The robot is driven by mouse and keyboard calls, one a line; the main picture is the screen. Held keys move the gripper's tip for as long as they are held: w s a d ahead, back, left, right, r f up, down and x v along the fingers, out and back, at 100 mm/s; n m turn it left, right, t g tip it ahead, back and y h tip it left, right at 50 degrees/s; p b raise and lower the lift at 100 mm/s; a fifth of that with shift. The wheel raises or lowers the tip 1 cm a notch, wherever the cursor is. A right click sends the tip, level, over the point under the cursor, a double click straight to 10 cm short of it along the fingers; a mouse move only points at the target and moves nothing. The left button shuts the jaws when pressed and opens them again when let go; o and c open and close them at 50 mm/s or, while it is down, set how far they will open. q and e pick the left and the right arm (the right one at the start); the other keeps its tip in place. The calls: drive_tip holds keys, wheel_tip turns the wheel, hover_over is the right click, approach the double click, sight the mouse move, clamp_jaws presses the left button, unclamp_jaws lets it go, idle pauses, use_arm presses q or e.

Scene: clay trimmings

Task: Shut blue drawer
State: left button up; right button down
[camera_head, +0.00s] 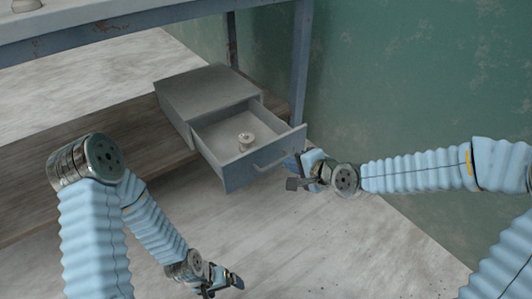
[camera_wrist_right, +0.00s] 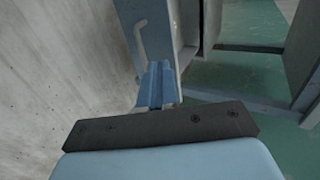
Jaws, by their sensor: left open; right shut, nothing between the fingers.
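The blue drawer (camera_head: 236,180) is pulled out of a grey cabinet (camera_head: 205,88), with a handle (camera_head: 272,164) on its blue-grey front. In the right wrist view the drawer front (camera_wrist_right: 162,28) and handle (camera_wrist_right: 140,42) are just ahead of the fingers. My right gripper (camera_head: 293,166) is shut and empty at the right end of the drawer front; it also shows in the right wrist view (camera_wrist_right: 157,72). I cannot tell whether it touches. My left gripper (camera_head: 224,283) is open and empty, low in front of the drawer.
The cabinet stands on a brown wooden shelf (camera_head: 150,150) under a table (camera_head: 120,22) with blue-grey legs (camera_head: 301,60). A green wall (camera_head: 420,80) rises close on the right. The pale floor (camera_head: 330,250) in front of the drawer is clear apart from my arms.

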drive_tip(key=b, duration=0.1)
approach(259, 150)
wheel_tip(259, 150, down, 4)
drive_tip(key=w+a, duration=0.1)
drive_tip(key=shift+w+a+r, duration=0.2)
drive_tip(key=shift+w+a, duration=0.15)
drive_tip(key=shift+w, duration=0.2)
drive_tip(key=shift+w+a+r, duration=0.15)
drive_tip(key=shift+w+a, duration=0.2)
drive_tip(key=shift+w, duration=0.25)
use_arm(q)
drive_tip(key=shift+f, duration=0.7)
use_arm(e)
drive_tip(key=shift+w+a, duration=0.4)
drive_tip(key=shift+w, duration=0.2)
use_arm(q)
drive_tip(key=shift+w, duration=0.1)
use_arm(e)
drive_tip(key=shift+a, duration=0.1)
